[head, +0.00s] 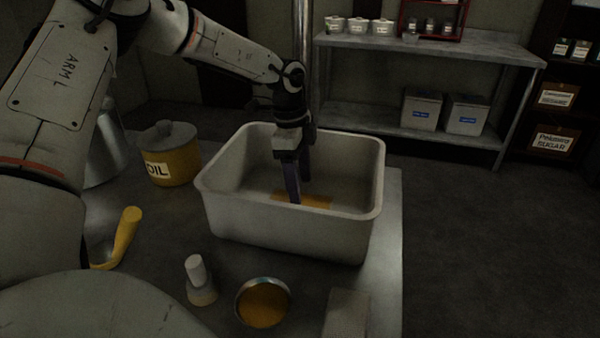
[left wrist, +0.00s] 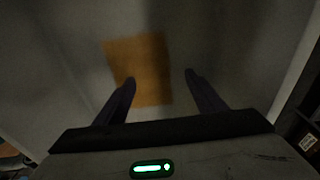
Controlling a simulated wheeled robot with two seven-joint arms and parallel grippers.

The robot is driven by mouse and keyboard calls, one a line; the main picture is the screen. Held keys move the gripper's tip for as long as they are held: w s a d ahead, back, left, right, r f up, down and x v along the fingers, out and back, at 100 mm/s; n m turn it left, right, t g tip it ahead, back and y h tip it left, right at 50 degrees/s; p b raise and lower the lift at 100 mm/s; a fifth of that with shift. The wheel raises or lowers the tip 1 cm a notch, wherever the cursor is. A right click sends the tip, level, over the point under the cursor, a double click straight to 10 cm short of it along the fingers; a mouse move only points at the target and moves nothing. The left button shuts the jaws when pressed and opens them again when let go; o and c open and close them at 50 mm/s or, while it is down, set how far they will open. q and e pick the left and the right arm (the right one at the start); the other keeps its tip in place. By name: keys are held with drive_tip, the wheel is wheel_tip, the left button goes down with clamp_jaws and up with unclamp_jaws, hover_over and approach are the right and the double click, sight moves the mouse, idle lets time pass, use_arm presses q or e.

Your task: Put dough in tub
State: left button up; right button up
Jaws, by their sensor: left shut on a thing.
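The large white tub (head: 285,232) stands on the table in the head view. A flat orange-brown rectangle (head: 316,202) lies on its floor and also shows in the left wrist view (left wrist: 145,65); I cannot tell whether it is dough. My left gripper (head: 293,197) reaches down inside the tub, its dark fingers pointing at the floor near the rectangle. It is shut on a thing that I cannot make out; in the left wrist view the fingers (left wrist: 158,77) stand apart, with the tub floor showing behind. No piece is clearly recognisable as dough. My right gripper is out of view.
A yellow oil container (head: 172,165) stands left of the tub. A yellow-handled tool (head: 127,232), a pale knobbed object (head: 199,280), a round metal-rimmed dish (head: 264,304) with orange contents and a grey block (head: 347,313) are in front. A shelf (head: 430,47) stands behind.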

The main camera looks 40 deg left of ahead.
use_arm(q)
drive_tip(key=shift+r, duration=0.1)
drive_tip(key=o, duration=1.5)
drive_tip(key=shift+f, duration=0.2)
drive_tip(key=o, duration=0.4)
drive_tip(key=shift+r, duration=0.1)
drive_tip(key=shift+o, duration=0.2)
drive_tip(key=r, duration=0.8)
drive_tip(key=a+r, duration=0.1)
drive_tip(key=r, duration=0.3)
drive_tip(key=shift+s+a, duration=0.1)
drive_tip(key=shift+s, duration=0.3)
